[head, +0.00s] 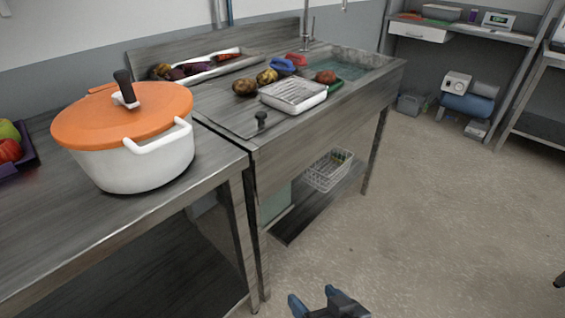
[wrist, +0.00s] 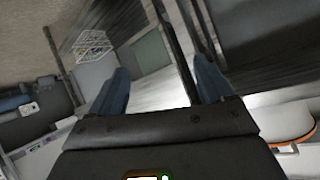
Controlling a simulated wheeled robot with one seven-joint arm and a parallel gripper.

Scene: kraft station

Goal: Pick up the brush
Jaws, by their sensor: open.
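I cannot surely tell which thing is the brush. A small blue object (head: 281,66) and a small red object (head: 296,59) lie by the sink on the steel counter, and either could be it. A short black upright object (head: 261,120) stands near the counter's front edge. My gripper (head: 314,299) is low at the bottom of the head view, in front of the counter and apart from all of these. In the wrist view my gripper (wrist: 162,85) has its two blue fingers spread with nothing between them.
An orange-lidded white pot (head: 125,130) stands on the left table. A metal tray (head: 293,95), potatoes (head: 244,87) and a water-filled sink (head: 345,68) occupy the counter. A wire basket (head: 328,170) sits on the lower shelf. The floor at right is clear.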

